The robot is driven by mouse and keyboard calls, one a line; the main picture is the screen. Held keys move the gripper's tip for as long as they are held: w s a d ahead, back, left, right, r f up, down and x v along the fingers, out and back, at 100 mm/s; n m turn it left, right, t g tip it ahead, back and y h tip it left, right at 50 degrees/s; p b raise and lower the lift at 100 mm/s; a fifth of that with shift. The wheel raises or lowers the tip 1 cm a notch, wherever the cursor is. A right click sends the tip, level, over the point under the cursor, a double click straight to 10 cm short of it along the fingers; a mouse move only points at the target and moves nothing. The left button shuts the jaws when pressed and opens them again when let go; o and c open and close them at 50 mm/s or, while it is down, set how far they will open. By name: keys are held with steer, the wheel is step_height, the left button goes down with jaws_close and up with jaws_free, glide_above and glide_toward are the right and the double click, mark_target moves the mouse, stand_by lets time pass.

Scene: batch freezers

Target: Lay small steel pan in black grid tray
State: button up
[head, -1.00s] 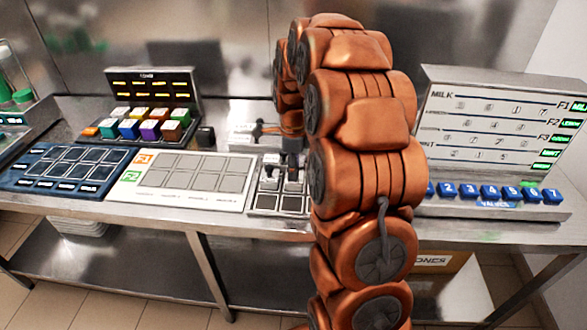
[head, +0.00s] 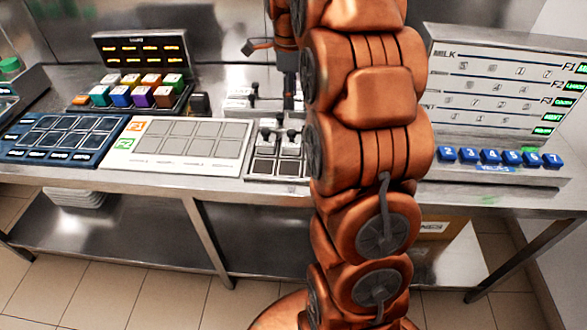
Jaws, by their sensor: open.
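My gripper (head: 289,103) is a dark shape pointing down behind the left side of my copper arm, above the back of the steel counter. It is open, and nothing shows held in it, though its fingertips are small and partly blocked. A dark grid tray with pale frames (head: 263,168) lies at the counter's front, just left of my arm. It has dark square cells and a few upright black-knobbed pieces at its back. My arm may hide its right edge. I cannot pick out the small steel pan; my arm blocks the middle of the counter.
A white grid board (head: 187,163) and a navy grid board (head: 22,150) lie left along the counter (head: 215,187). Behind them is a rack of coloured cubes (head: 140,93) with a lit display. On the right stand a milk panel (head: 500,85) and several numbered blue blocks (head: 489,157).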

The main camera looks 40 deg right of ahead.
steer(key=s+a+f+n, duration=0.2)
steer(key=s+a+n, duration=0.5)
steer(key=s, duration=0.3)
steer(key=s+a+f+n+g, duration=0.1)
steer(key=s+a+f+n, duration=0.1)
steer(key=s+a+n, duration=0.5)
steer(key=s+a+f+n, duration=0.3)
steer(key=s+a+n, duration=0.4)
steer(key=s+n, duration=0.5)
steer(key=shift+s+g, duration=0.4)
steer(key=shift+s, duration=0.35)
step_height(320, 180, up, 3)
steer(key=p, duration=0.3)
steer(key=shift+r, duration=0.15)
